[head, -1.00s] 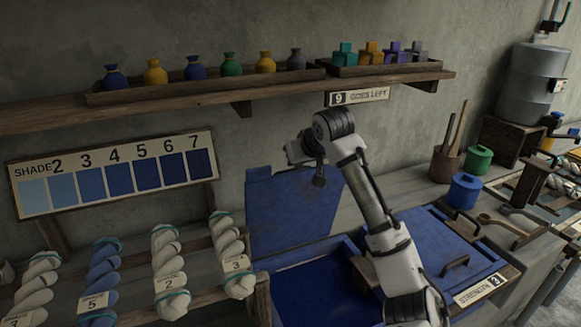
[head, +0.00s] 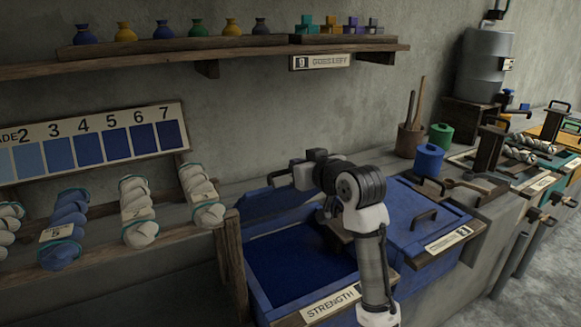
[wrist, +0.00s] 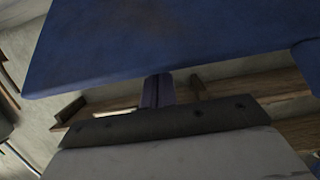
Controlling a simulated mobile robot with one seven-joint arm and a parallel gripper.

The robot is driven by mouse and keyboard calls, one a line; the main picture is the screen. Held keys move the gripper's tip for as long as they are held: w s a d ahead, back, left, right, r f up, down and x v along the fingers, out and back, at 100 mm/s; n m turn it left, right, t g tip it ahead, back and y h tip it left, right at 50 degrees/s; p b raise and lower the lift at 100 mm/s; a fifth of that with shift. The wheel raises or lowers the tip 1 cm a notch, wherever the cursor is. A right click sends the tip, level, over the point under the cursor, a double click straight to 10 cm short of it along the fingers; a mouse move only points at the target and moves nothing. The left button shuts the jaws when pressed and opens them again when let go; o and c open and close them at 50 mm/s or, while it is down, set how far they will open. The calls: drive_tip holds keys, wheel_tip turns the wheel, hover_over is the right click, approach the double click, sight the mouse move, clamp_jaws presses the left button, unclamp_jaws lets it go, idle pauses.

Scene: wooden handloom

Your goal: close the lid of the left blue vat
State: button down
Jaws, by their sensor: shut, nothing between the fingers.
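The left blue vat (head: 262,281) is open in the head view, with dark blue liquid inside. Its blue lid (head: 262,208) is raised at the back on the wall side, tilted, and partly hidden by my arm. A broad blue panel, apparently this lid (wrist: 170,45), fills the top of the wrist view, close to my gripper (wrist: 157,92). My gripper is shut and empty. In the head view my arm reaches over the vat, and the fingers cannot be made out clearly. I cannot tell whether they touch the lid.
The right blue vat's lid (head: 418,213) is closed, with a handle on top. Blue (head: 429,160) and green (head: 440,136) pots stand behind it. A shelf (head: 230,52) with bottles runs along the wall above.

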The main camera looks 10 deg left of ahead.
drive_tip(key=s+d+f+t+y+b, duration=0.1)
drive_tip(key=s+d+f+t+b, duration=0.1)
drive_tip(key=f+b, duration=0.4)
drive_tip(key=s+d+f+t+y+b, duration=0.1)
drive_tip(key=s+d+f+b, duration=0.2)
drive_tip(key=s+f+b, duration=0.3)
drive_tip(key=shift+s+d+f+t+y+b, duration=0.35)
drive_tip(key=shift+f+b, duration=0.45)
drive_tip(key=shift+b, duration=0.6)
drive_tip(key=shift+w, duration=0.1)
